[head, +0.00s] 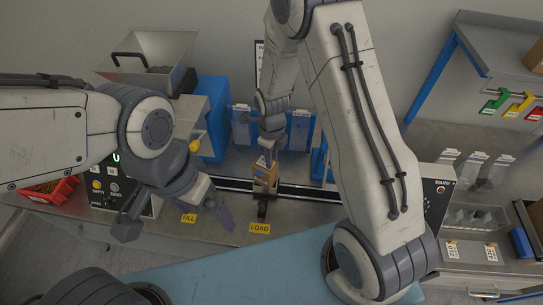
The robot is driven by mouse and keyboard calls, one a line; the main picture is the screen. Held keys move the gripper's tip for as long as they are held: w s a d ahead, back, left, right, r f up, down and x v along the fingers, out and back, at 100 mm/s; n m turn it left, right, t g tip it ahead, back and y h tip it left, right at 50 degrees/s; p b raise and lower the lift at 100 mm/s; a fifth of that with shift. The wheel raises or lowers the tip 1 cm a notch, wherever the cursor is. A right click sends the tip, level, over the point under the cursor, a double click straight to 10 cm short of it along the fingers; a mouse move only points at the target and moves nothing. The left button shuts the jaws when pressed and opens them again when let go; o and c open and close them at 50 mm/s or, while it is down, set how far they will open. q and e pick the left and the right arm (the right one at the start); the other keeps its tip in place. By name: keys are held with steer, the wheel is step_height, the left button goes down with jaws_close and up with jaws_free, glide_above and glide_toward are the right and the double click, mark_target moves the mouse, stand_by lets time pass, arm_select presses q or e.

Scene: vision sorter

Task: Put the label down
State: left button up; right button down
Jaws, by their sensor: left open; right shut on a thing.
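A small brown box (265,178) stands on the steel bench, behind the yellow LOAD plate. My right gripper (269,155) reaches down from above to the top of this box and is shut. A small pale and orange label (261,161) shows at its fingertips, against the box's upper part. I cannot tell whether the label touches the box. My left gripper (221,212) is open and empty over the bench, left of the box and near the yellow FILL plate (188,218).
The LOAD plate (259,228) lies on the bench front. A dark rail (310,192) runs behind the box. A red bin (50,190) and a steel hopper (150,55) are at left. A control box (436,190) and clear trays (470,217) stand at right.

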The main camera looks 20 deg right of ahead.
steer(key=shift+f, duration=0.15)
steer(key=c, duration=0.7)
jaws_free()
